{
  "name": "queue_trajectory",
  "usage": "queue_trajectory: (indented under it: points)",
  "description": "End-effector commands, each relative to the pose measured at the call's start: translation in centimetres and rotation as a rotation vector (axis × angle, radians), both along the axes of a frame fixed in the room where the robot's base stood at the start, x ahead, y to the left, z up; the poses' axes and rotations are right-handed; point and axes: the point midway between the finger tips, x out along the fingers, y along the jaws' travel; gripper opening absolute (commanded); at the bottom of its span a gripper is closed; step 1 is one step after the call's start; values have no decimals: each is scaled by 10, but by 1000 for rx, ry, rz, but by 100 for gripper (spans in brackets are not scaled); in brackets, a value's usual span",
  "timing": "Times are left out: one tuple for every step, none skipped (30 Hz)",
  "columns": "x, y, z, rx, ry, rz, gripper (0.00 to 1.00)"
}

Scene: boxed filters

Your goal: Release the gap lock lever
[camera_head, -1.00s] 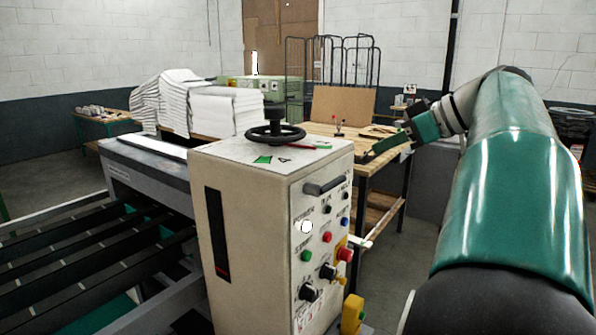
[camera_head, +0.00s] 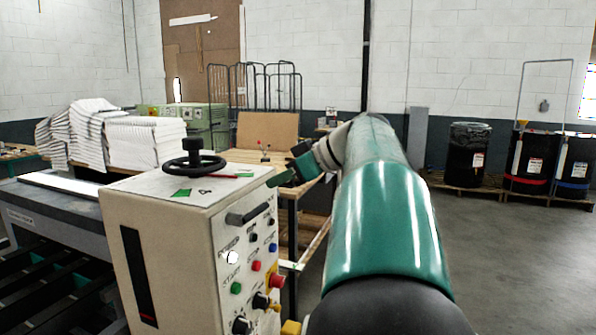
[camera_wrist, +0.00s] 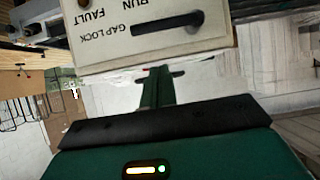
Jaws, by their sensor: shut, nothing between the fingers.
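The gap lock lever is a dark bar (camera_wrist: 168,24) on a pale panel in the wrist view, beside the upside-down words GAP LOCK. In the head view the dark lever (camera_head: 248,213) sits at the top of the control cabinet's (camera_head: 165,225) front panel. My gripper (camera_head: 277,181) is near the cabinet's upper right corner in the head view. In the wrist view its green fingers (camera_wrist: 157,78) are together and empty, with their tips just below the panel edge in the picture. The lever appears apart from the fingers; the exact gap in depth cannot be told.
A black handwheel (camera_head: 194,163) stands on the cabinet top. Buttons and knobs, including a red one (camera_head: 277,281), lie below the lever. A wooden workbench (camera_head: 250,157) stands behind. Floor on the right is open, with dark drums (camera_head: 468,152) at the back.

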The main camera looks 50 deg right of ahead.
Motion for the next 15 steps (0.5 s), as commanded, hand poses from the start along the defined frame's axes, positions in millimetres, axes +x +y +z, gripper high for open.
queue_trajectory:
  points:
    - [9,3,-6,2,1,2,0]
    - [13,5,-8,2,1,2,0]
    - [18,6,-13,2,2,1,0]
    - [18,6,-20,4,3,-2,0]
    - [18,6,-24,4,2,-3,0]
    - [20,6,-30,3,2,-2,0]
    - [21,7,-34,2,2,-2,0]
    - [22,7,-37,2,2,-2,0]
    - [23,7,-41,2,2,-2,0]
    - [23,7,-43,0,1,-1,0]
    - [24,7,-44,0,1,-1,0]
    - [24,8,-46,0,1,-1,0]
    - [24,8,-47,0,1,-1,0]
    - [24,8,-48,0,1,-1,0]
    - [25,8,-48,0,1,-1,0]
